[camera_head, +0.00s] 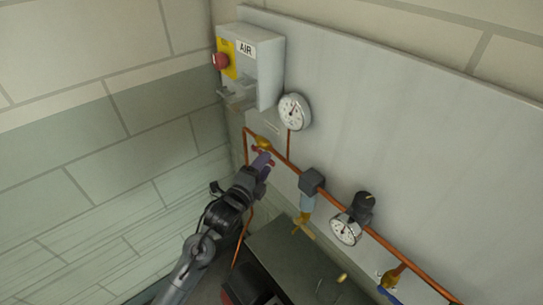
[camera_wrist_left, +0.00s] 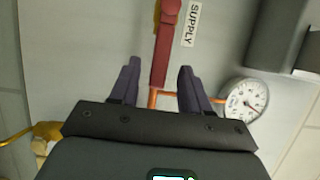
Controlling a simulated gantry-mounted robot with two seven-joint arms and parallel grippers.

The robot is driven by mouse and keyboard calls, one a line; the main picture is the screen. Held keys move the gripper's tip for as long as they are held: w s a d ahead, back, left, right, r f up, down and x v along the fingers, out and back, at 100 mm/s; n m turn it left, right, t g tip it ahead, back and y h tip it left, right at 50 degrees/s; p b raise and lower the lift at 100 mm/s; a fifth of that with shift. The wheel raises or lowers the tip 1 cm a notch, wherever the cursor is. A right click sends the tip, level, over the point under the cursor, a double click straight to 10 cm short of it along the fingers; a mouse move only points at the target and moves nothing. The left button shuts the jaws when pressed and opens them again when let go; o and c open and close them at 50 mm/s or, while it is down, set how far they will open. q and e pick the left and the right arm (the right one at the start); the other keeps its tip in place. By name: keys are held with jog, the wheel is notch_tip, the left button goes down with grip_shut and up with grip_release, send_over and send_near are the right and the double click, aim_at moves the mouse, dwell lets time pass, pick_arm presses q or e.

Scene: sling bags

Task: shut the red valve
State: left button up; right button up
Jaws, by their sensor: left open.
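The red valve's lever (camera_wrist_left: 165,45) runs down between the two fingers of my open left gripper (camera_wrist_left: 159,68) in the left wrist view. A gap shows on each side of it, so neither finger appears to touch it. In the head view the valve's brass body (camera_head: 264,143) sits on a copper pipe at the panel's left. My left gripper (camera_head: 262,162) is right at it there and hides most of the red lever. My right gripper is not in view.
A grey AIR box (camera_head: 268,75) with a red button (camera_head: 220,61) stands above the valve. A round gauge (camera_head: 294,111) is close by on the right. The copper pipe (camera_head: 380,238) runs down right past a second gauge (camera_head: 345,230). A SUPPLY label (camera_wrist_left: 191,24) is beside the lever.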

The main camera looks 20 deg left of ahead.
pick_arm(q)
jog(key=shift+w+d, duration=0.2)
jog(key=shift+w, duration=1.05)
jog(key=shift+w+d, duration=0.15)
jog(key=shift+w, duration=1.1)
grip_shut()
